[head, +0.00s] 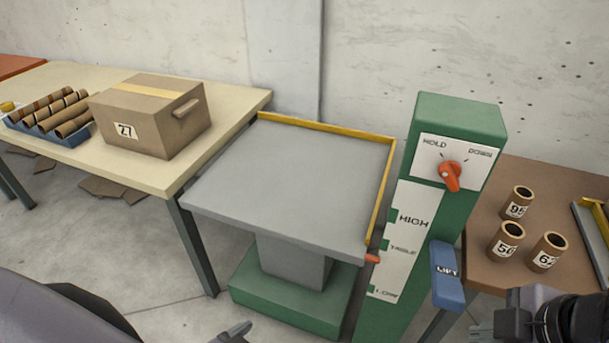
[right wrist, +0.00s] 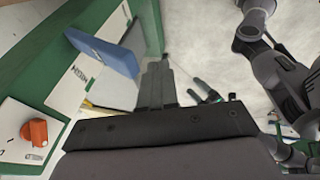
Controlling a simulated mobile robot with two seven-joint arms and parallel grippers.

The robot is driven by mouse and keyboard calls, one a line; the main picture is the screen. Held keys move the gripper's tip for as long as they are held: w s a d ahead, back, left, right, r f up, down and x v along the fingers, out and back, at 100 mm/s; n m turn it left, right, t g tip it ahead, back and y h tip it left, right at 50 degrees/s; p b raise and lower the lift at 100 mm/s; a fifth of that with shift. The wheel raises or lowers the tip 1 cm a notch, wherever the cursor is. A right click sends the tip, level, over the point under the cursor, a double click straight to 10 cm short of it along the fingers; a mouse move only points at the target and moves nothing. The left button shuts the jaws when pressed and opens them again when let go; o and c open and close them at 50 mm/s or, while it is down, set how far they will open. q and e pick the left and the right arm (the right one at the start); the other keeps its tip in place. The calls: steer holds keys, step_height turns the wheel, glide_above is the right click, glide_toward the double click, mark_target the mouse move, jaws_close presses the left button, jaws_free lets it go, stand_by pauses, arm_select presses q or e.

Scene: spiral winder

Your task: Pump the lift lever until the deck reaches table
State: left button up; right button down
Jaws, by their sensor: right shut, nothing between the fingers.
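The grey deck (head: 290,180) with yellow edge rails stands on a green base beside the cream table, its top a little lower than the tabletop. An orange pointer (head: 372,259) at its front right corner sits between the TABLE and LOW marks of the scale (head: 398,235), closer to TABLE. The blue LIFT lever (head: 447,275) hangs on the green column (head: 455,115); it also shows in the right wrist view (right wrist: 105,52). My right gripper (right wrist: 158,82) is shut and empty, apart from the lever. My left gripper (head: 238,331) is barely in the head view, low and in front of the deck.
An orange knob (head: 451,175) sits on the HOLD/DOWN dial. A carton marked 27 (head: 150,115) and a blue tray of tubes (head: 80,136) are on the cream table (head: 235,100). Several numbered tubes (head: 505,240) stand on the brown table (head: 545,185) at right.

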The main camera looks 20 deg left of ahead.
steer(key=shift+w, duration=0.1)
stand_by(0.3)
steer(key=w+r+g, duration=0.4)
steer(key=w+r, duration=0.8)
steer(key=shift+w+m+g+b, duration=0.2)
steer(key=shift+m+g+b, duration=0.1)
steer(key=shift+g, duration=0.1)
steer(key=shift+a+f, duration=0.1)
glide_above(451, 287)
steer(key=w+d, duration=0.1)
steer(key=w, duration=0.1)
step_height(451, 287, down, 9)
steer(key=shift+f, duration=0.2)
steer(key=shift+s+f, duration=0.25)
steer(key=shift+f, duration=0.4)
steer(key=shift+s+f, duration=0.25)
steer(key=shift+f, duration=0.35)
steer(key=shift+s+f, duration=0.25)
steer(key=shift+f, duration=0.4)
